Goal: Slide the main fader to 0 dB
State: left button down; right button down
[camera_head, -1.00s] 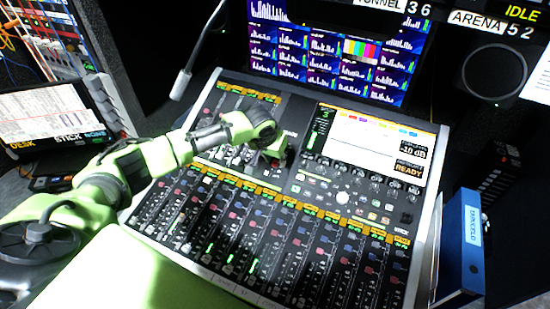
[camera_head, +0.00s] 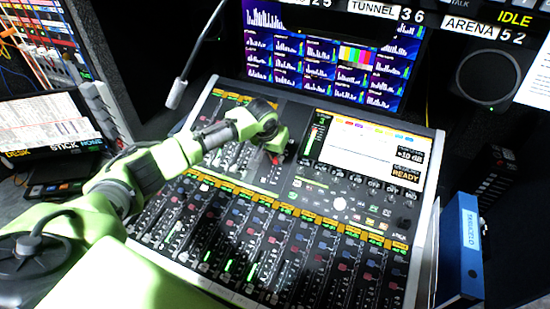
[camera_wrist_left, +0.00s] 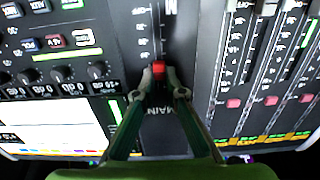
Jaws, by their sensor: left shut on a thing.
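The main fader (camera_wrist_left: 159,70) shows its red cap in the left wrist view, in a slot beside the printed word MAIN. The fingertips of my left gripper (camera_wrist_left: 159,82) are shut on the cap from both sides. In the head view my left gripper (camera_head: 276,155) is over the upper middle of the mixing console (camera_head: 262,183), and it mostly hides the fader. The console screen (camera_head: 362,158) shows a 10 dB reading whose sign is hard to read, above the word READY. My right gripper is out of view.
Rows of channel faders (camera_head: 260,250) fill the console's front. A gooseneck microphone (camera_head: 177,92) stands at its back left. A monitor (camera_head: 330,55) is behind it, and a blue binder (camera_head: 462,250) stands on the right.

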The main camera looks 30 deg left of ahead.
pick_arm(q)
jog(key=c, duration=2.1)
grip_release()
jog(key=v, duration=1.2)
jog(key=shift+r, duration=0.1)
